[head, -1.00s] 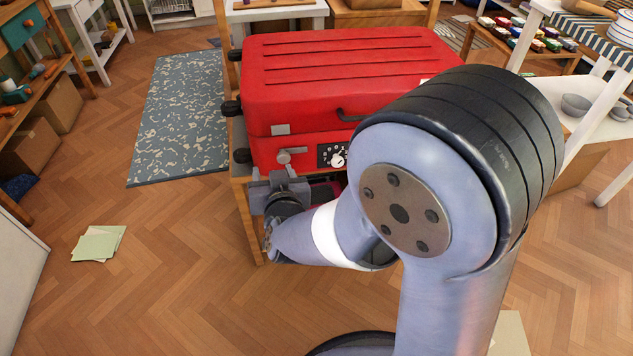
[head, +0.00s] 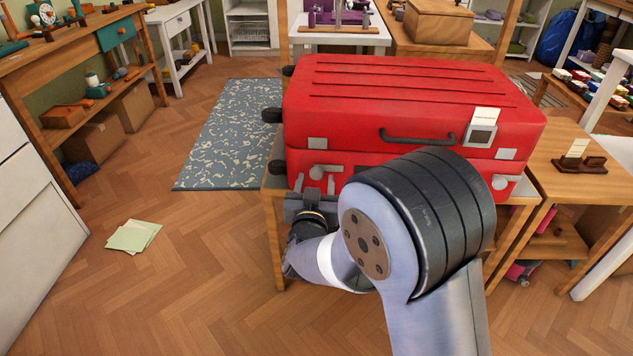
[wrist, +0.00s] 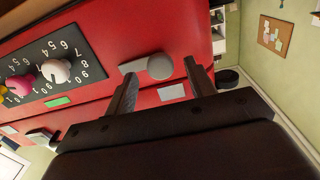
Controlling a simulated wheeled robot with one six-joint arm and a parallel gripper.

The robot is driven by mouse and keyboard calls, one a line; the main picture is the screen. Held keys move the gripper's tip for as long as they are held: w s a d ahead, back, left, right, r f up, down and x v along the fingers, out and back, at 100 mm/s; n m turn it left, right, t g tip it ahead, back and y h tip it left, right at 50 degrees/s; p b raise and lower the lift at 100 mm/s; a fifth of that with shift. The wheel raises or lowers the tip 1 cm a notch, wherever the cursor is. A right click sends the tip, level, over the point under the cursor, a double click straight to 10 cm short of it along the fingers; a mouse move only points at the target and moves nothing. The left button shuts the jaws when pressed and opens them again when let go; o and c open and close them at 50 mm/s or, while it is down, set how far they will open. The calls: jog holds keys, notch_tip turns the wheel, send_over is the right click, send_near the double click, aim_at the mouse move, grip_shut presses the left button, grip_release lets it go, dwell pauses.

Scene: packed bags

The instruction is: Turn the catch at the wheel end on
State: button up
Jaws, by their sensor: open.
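The red suitcase (head: 400,95) lies flat, lid shut, its black wheels (head: 271,115) at the left end. The catch at the wheel end (head: 318,171) is a grey round knob with a short lever pointing right, away from the wheels, roughly level along the front. The wrist view, turned over, shows this catch (wrist: 160,67) with its lever pointing left. My gripper (head: 320,187) is open and empty just in front of and below the catch. In the wrist view my gripper (wrist: 161,74) has one finger on each side of the knob; contact cannot be told.
The suitcase rests on a wooden stand (head: 274,205). A second catch (head: 500,183) is at the right. Papers (head: 133,236) lie on the open floor at left.

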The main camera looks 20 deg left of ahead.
jog(key=shift+x, duration=1.1)
jog(key=shift+s, duration=0.1)
jog(key=c, duration=1)
jog(key=shift+o, duration=0.2)
